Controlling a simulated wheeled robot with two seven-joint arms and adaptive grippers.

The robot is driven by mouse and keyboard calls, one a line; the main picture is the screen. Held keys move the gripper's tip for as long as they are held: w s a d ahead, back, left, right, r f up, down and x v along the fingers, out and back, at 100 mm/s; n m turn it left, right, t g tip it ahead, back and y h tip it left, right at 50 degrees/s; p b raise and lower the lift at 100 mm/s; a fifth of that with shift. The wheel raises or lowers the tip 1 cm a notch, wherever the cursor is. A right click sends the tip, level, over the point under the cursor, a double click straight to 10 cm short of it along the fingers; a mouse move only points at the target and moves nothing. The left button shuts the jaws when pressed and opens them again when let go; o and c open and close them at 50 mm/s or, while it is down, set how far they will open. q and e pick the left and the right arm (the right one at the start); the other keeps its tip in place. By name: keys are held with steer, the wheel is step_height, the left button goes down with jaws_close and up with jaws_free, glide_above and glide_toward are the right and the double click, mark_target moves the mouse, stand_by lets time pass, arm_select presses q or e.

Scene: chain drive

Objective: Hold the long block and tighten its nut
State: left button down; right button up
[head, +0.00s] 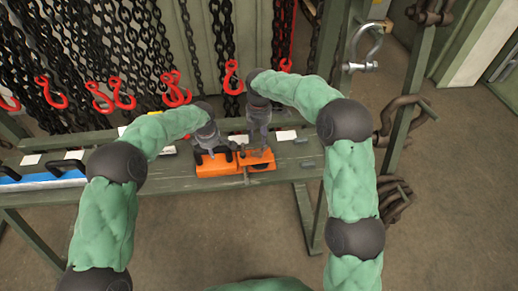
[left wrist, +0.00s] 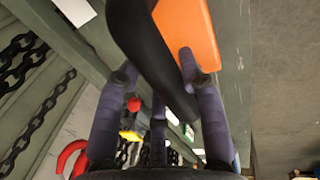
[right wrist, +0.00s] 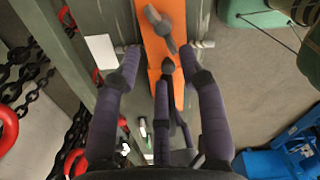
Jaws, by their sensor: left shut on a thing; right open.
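The orange long block (head: 208,170) lies on the green bench. My left gripper (head: 214,150) is over its left part, shut on its black handle (left wrist: 150,60); the orange body (left wrist: 190,30) shows beside it in the left wrist view. My right gripper (head: 259,140) is above the block's right part, open. In the right wrist view its spread fingers (right wrist: 165,58) are on either side of the orange strip (right wrist: 158,50). A grey bolt-like piece with a crossbar (right wrist: 158,26) and a dark round knob (right wrist: 167,66) show there; I cannot tell which is the nut.
A blue block (head: 40,178) with black handles lies at the bench's left. Black chains (head: 130,40) with red hooks (head: 104,98) hang behind the bench. A shackle (head: 370,45) hangs on the right post. White cards (head: 285,135) lie along the bench.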

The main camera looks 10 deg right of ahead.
mark_target(259, 149)
step_height(259, 149, down, 9)
steer(key=shift+r, duration=0.1)
stand_by(0.4)
jaws_close()
